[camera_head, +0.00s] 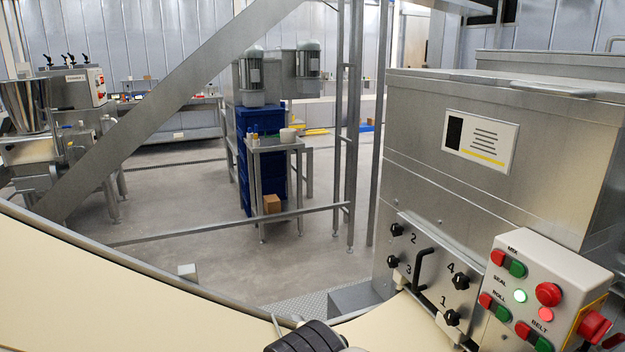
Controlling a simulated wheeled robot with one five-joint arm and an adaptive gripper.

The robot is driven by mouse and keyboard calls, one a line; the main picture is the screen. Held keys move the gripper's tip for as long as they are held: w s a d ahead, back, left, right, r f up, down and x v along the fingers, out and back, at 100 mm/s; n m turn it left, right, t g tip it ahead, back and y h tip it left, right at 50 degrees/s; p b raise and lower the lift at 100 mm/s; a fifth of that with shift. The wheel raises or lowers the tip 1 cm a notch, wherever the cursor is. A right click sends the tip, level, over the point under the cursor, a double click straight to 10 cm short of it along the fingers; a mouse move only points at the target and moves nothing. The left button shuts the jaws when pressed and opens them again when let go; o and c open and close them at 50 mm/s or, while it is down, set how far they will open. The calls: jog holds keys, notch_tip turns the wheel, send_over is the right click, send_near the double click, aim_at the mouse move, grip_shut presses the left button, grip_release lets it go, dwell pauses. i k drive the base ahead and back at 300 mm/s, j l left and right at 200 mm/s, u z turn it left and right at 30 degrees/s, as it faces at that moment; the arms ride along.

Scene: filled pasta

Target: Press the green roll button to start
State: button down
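The green roll button (502,314) is on a light grey control box (565,270) at the lower right. It sits beside a red button (486,300), by the label ROLL. It looks unlit; whether it is pressed in cannot be told. A dark ribbed part of my gripper (305,338) shows at the bottom edge, well left of the box and apart from it. The rest of my gripper is out of frame, so its opening cannot be seen.
Other red and green buttons (517,268), a lit green lamp (520,296) and a red emergency stop (593,326) crowd the box. Black numbered knobs (460,282) and a black handle (420,270) stick out left of it. A cream belt (120,300) curves across the front.

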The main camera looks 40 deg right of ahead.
aim_at(502, 314)
jog(key=k+l+z, duration=0.15)
jog(key=k+z, duration=0.25)
jog(key=k+l+z, duration=0.3)
jog(key=k+z, duration=0.15)
jog(key=k, duration=0.15)
jog(key=k+l+z, duration=0.8)
jog(key=l, duration=0.25)
jog(key=k+l+z, duration=0.4)
jog(key=l, duration=0.3)
jog(key=i+j, duration=0.05)
jog(key=i, duration=0.05)
